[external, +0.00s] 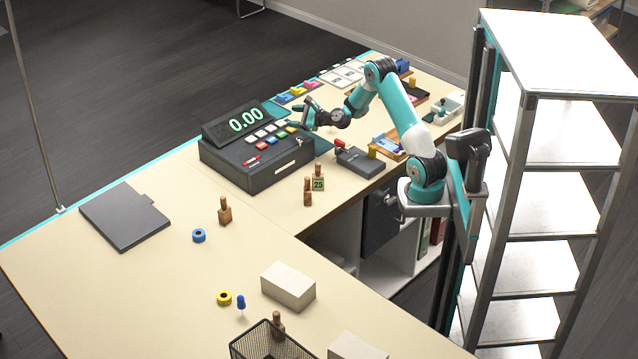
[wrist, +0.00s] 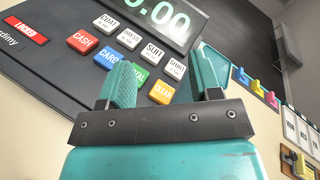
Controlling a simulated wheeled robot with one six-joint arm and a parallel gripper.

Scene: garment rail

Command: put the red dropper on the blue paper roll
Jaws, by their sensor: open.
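The blue paper roll (external: 198,236) appears as a small blue ring lying flat on the pale counter, left of the middle in the external view. I cannot clearly pick out the red dropper. A small red object (external: 340,144) shows by a dark box right of the cash register, but its shape is too small to be sure. My gripper (external: 305,114) is above the back right of the register, far from the blue roll. In the wrist view my gripper (wrist: 166,80) is open, with nothing between its teal fingers, in front of the register's coloured keys.
The cash register (external: 258,170) with a 0.00 display and a red label stands on the counter. A yellow roll (external: 224,298), blue dropper-like piece (external: 241,302), cream block (external: 288,286), wire basket (external: 262,345) and wooden stamps (external: 225,212) stand around. Counter is clear beside the blue roll.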

